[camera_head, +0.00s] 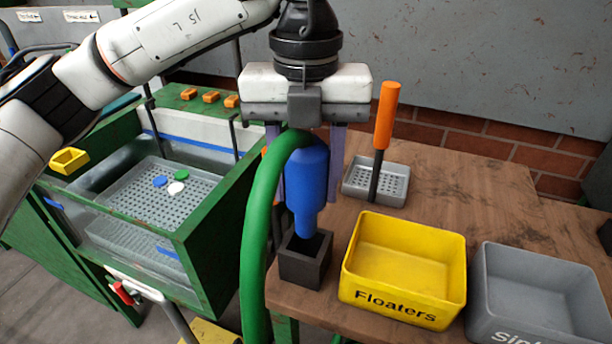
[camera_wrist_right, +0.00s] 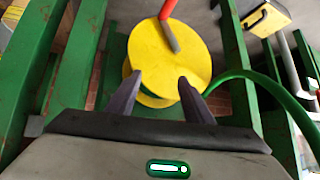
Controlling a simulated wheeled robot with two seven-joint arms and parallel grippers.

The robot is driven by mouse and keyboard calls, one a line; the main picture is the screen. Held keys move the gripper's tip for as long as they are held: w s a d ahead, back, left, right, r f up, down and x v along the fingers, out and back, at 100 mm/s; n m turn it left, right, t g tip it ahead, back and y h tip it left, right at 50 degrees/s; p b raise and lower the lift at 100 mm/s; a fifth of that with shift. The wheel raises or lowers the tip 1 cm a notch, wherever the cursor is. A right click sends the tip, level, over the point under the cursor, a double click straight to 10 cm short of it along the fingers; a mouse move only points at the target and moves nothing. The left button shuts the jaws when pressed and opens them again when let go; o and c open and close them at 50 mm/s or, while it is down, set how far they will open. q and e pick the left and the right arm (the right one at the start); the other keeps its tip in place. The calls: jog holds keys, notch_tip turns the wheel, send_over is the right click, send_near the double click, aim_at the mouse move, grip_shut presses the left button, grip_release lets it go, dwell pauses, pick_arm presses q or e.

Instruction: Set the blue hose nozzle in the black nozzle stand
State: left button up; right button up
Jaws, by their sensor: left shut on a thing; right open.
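The blue hose nozzle (camera_head: 306,185) hangs tip down in my left gripper (camera_head: 306,180), whose fingers are shut on it. A green hose (camera_head: 256,230) arches from its top and drops down on its left. The black nozzle stand (camera_head: 303,268), a square open-topped box, is on the wooden table directly below. The nozzle's tip is at the stand's opening; I cannot tell whether it is inside. My right gripper (camera_wrist_right: 160,95) shows only in the right wrist view, open and empty, in front of a yellow hose reel (camera_wrist_right: 168,60).
A yellow Floaters bin (camera_head: 403,268) and a grey bin (camera_head: 540,295) stand right of the stand. A grey perforated tray (camera_head: 358,178) with an orange-handled tool (camera_head: 386,115) is behind. A green-framed tank (camera_head: 190,240) is at left.

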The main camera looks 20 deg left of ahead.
dwell(0.4)
pick_arm(q)
jog(key=shift+f, duration=0.1)
jog(key=shift+f+b, duration=0.15)
jog(key=shift+b, duration=0.15)
jog(key=shift+f+b, duration=1.2)
jog(key=shift+f, duration=0.35)
jog(key=shift+f, duration=0.1)
jog(key=shift+f+b, duration=1.05)
jog(key=shift+f, duration=0.15)
jog(key=shift+f, duration=0.15)
